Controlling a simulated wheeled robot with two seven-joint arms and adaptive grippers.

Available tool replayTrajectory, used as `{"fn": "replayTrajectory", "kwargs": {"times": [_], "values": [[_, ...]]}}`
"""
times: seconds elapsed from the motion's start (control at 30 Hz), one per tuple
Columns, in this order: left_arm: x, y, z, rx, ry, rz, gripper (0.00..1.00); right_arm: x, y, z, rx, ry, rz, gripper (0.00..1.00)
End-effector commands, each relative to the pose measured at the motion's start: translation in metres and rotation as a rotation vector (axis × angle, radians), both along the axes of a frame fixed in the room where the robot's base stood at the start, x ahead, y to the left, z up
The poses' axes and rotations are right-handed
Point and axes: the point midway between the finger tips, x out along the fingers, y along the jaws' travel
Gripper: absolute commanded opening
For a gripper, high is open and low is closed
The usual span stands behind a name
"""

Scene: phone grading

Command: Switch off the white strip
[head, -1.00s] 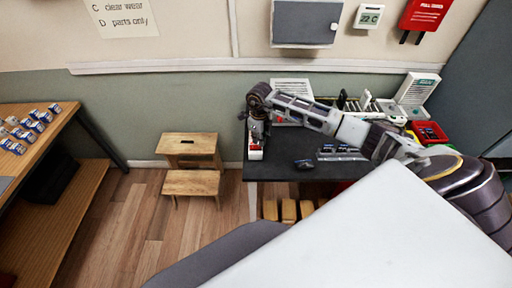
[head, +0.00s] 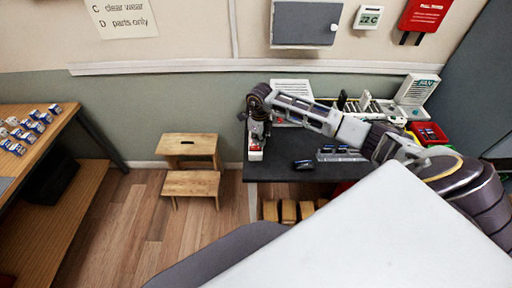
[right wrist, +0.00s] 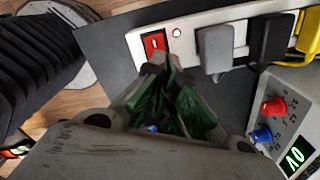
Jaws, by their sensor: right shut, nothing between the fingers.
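The white strip (right wrist: 190,38) lies on the dark table top in the right wrist view, with a red rocker switch (right wrist: 154,44) at its left end and a small red light (right wrist: 176,33) beside it. Grey, black and yellow plugs sit in it. In the head view only its end (head: 256,155) shows under my right gripper (head: 257,143). My right gripper (right wrist: 163,64) is shut and empty, its tips right at the lower edge of the red switch. I cannot tell whether they touch it. My left gripper is not in view.
A device (right wrist: 285,120) with red and blue knobs and a lit display stands beside the strip. A dark phone (head: 303,164) lies on the table (head: 275,172). A wooden step stool (head: 190,183) stands left of the table. A red bin (head: 430,133) is at the right.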

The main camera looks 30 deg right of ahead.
Motion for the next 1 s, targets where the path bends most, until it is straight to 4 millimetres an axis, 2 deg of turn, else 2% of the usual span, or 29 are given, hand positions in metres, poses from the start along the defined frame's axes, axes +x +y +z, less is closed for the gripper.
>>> {"fn": "replayTrajectory", "kwargs": {"times": [1.0], "values": [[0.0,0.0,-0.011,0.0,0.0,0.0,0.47,0.0,0.0,-0.013,0.0,0.0,0.0,0.0]]}}
